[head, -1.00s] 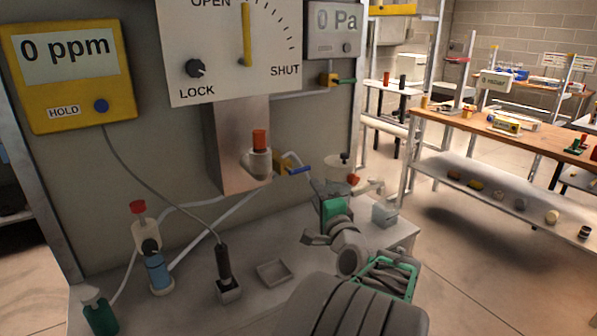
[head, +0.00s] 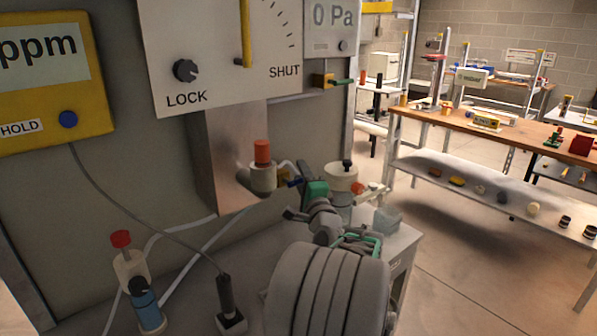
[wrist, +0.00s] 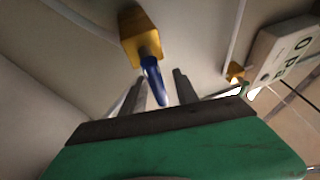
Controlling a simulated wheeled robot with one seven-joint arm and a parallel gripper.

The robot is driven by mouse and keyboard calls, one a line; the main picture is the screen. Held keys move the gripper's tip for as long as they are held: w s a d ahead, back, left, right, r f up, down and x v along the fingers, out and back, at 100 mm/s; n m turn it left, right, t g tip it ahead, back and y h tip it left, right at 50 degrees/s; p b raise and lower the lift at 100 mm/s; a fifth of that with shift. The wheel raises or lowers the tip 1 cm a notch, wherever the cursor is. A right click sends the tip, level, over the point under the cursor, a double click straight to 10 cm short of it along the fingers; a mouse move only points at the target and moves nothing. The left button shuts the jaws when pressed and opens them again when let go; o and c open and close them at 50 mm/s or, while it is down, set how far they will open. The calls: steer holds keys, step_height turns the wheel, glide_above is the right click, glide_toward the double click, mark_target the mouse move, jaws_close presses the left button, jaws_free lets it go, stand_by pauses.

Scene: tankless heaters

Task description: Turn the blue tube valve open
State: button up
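The blue tube valve has a yellow body (wrist: 140,38) and a blue lever handle (wrist: 154,82). In the head view its blue handle (head: 294,183) shows small beside the metal column, partly hidden by my gripper. My gripper (wrist: 158,78) is open in the wrist view, with its two grey fingers apart. The blue handle lies between the fingers in that view, with gaps on both sides; I see no clear contact. In the head view my gripper's green body (head: 317,190) is just right of the handle.
A white jar with a dark knob (head: 341,178) stands close behind my gripper. A red-capped fitting (head: 262,165) stands left of the valve. A green-handled yellow valve (head: 325,80) is higher on the panel. A bench (head: 440,125) stands at right, beyond open floor.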

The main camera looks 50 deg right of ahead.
steer(key=shift+w+d+r, duration=0.1)
steer(key=shift+w+d, duration=0.2)
steer(key=shift+w, duration=0.2)
jaws_close()
